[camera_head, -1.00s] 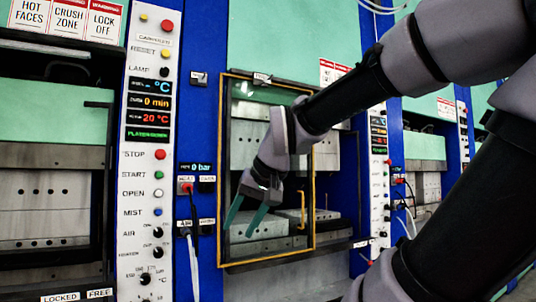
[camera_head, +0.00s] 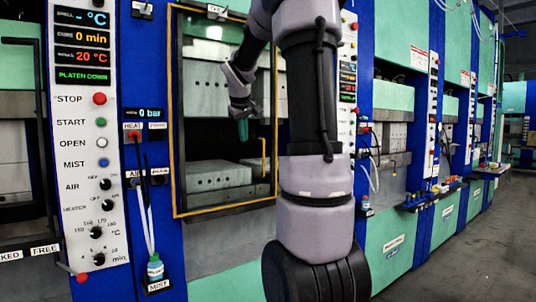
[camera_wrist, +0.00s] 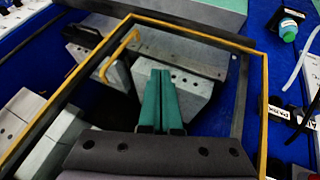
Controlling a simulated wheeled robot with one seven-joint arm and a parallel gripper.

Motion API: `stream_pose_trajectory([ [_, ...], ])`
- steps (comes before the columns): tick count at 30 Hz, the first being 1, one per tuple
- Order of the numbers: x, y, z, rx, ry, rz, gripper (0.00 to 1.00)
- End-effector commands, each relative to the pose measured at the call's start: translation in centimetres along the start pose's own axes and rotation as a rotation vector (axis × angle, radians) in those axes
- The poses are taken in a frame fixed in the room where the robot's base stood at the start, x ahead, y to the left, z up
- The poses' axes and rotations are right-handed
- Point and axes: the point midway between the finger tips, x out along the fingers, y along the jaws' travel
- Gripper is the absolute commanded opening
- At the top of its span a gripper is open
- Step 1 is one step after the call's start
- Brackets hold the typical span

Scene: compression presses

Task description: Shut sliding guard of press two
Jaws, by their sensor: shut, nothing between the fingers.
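The sliding guard (camera_head: 174,120) is a yellow-edged, see-through frame standing upright in front of the press opening. Its yellow handle (camera_head: 264,158) is near the lower right of the frame. My gripper (camera_head: 242,130) is shut and empty, at mid-height before the guard, up and left of the handle. In the wrist view the teal fingers (camera_wrist: 160,100) lie together within the outline of the guard frame (camera_wrist: 264,100), beside the handle (camera_wrist: 118,52). I cannot tell if they touch the pane. My arm hides part of the press right of the guard.
A control panel (camera_head: 96,150) with knobs and buttons stands left of the guard. Cables and a mist bottle (camera_head: 155,268) are on the blue post between them. More presses (camera_head: 395,140) line up at the right, beside open grey floor (camera_head: 470,250).

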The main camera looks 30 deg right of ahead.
Motion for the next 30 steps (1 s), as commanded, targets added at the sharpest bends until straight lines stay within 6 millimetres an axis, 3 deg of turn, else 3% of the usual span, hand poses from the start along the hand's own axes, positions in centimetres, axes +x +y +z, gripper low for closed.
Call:
stream_pose_trajectory([
  [2, 1.7, 1.3, -1.1, -0.036, -0.012, 0.026, 0.00],
  [6, 3.0, 2.4, -1.9, -0.069, -0.017, 0.049, 0.00],
  [11, 4.6, 2.5, -1.8, -0.071, -0.020, 0.050, 0.00],
  [24, 13.4, 3.1, -1.6, -0.069, -0.020, 0.050, 0.00],
  [30, 14.3, 5.8, -1.8, -0.067, -0.018, 0.050, 0.00],
])
